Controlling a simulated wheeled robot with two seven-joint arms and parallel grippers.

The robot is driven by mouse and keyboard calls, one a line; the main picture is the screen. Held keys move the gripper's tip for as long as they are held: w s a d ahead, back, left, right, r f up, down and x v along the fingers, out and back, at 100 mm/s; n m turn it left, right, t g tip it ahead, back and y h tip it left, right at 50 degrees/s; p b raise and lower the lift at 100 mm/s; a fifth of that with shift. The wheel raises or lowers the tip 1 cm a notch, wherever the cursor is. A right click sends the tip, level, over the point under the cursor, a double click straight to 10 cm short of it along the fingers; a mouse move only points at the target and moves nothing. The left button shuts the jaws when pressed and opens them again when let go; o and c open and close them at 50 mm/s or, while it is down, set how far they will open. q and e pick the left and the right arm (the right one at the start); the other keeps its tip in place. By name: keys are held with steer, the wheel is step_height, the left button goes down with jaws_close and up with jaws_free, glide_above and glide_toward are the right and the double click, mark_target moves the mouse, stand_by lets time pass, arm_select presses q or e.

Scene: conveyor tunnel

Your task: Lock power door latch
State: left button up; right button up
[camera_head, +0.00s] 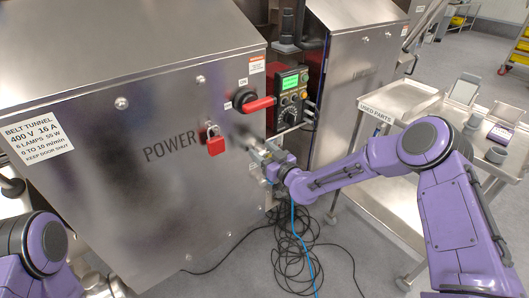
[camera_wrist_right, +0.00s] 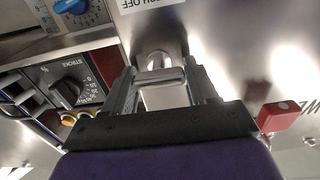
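The power door is the steel cabinet front (camera_head: 130,200) marked POWER. A red padlock (camera_head: 215,140) hangs on it beside the lettering; it also shows at the right of the right wrist view (camera_wrist_right: 278,116). My right gripper (camera_head: 250,143) is at the door's right edge, below the red switch handle (camera_head: 260,104). In the right wrist view its fingers (camera_wrist_right: 163,85) stand apart on either side of a shiny metal latch piece (camera_wrist_right: 160,75). I cannot tell whether they touch it. The gripper hides the latch in the head view. My left arm shows at lower left, its gripper out of view.
A control box (camera_head: 290,98) with dials is mounted right of the switch handle. A cart (camera_head: 400,103) labelled USED PARTS stands at right behind my right arm. Black cables (camera_head: 300,250) lie coiled on the floor below.

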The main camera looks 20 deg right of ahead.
steer(key=shift+c, duration=1.2)
steer(key=shift+d+m, duration=0.1)
steer(key=shift+m, duration=0.2)
steer(key=m+b, duration=0.1)
steer(key=m, duration=0.2)
steer(key=shift+f, duration=0.1)
steer(key=m+b, duration=0.1)
steer(key=m, duration=0.4)
steer(key=shift+w+d, duration=0.1)
steer(key=shift+d, duration=0.05)
steer(key=m+b, duration=0.1)
steer(key=m, duration=0.4)
steer(key=shift+f, duration=0.2)
steer(key=shift+m+b, duration=0.6)
steer(key=shift+m, duration=1.5)
